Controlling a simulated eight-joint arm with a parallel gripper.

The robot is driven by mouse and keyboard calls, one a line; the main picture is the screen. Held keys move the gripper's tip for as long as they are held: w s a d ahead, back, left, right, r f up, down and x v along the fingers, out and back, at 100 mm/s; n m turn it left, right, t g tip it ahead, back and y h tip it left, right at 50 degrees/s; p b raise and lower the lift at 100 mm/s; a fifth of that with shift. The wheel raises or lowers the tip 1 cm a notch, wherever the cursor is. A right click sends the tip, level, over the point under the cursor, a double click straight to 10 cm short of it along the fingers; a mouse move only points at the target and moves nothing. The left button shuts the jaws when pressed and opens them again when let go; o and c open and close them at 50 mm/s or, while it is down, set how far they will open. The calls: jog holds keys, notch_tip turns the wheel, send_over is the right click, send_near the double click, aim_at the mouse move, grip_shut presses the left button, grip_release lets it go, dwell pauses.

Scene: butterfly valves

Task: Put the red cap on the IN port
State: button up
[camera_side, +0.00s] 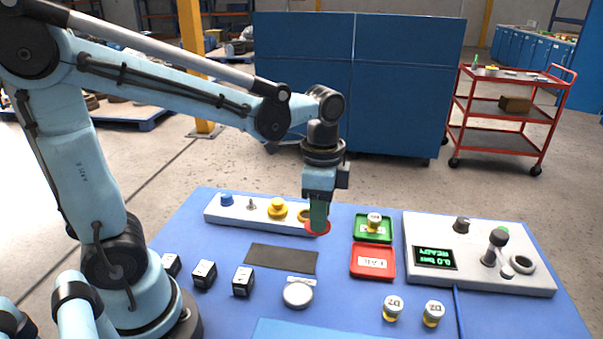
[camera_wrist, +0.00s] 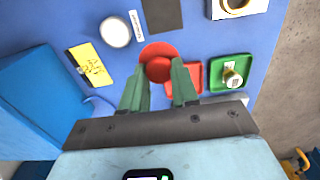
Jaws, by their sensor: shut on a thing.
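My gripper (camera_side: 318,219) is shut on the red cap (camera_side: 317,229), which has a wide round flange. In the side view it hangs over or beside the right end of a white strip, partly covering a yellow ring (camera_side: 304,215); the height gap is unclear. In the wrist view the red cap (camera_wrist: 157,50) shows between the green fingertips (camera_wrist: 159,72), over blue table. No IN label is readable. A grey test station (camera_side: 420,285) at right has a round open port (camera_side: 522,264), a lever and a lit display reading READY.
A green tray (camera_side: 358,236) holds a small valve (camera_side: 374,222); a red FAIL tray (camera_side: 371,274) lies in front. A dark mat (camera_side: 281,259), a white disc (camera_side: 298,294), several black boxes (camera_side: 204,274) and two labelled valves (camera_side: 393,307) stand on the blue table.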

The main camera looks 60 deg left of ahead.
jog(key=w+a+n, duration=0.1)
jog(key=w+a, duration=0.1)
jog(key=a, duration=0.2)
jog(key=w+a+f+n, duration=0.1)
jog(key=w+a, duration=0.1)
jog(key=a, duration=0.1)
jog(key=w+a+f+n, duration=0.1)
jog(key=a, duration=0.3)
jog(key=shift+w+a+f, duration=0.1)
jog(key=shift+w+a, duration=0.2)
jog(key=shift+w, duration=0.1)
jog(key=shift+f, duration=2.15)
jog(key=shift+f, duration=0.2)
jog(key=o, duration=1.6)
jog(key=shift+c, duration=0.2)
jog(key=shift+r, duration=2.5)
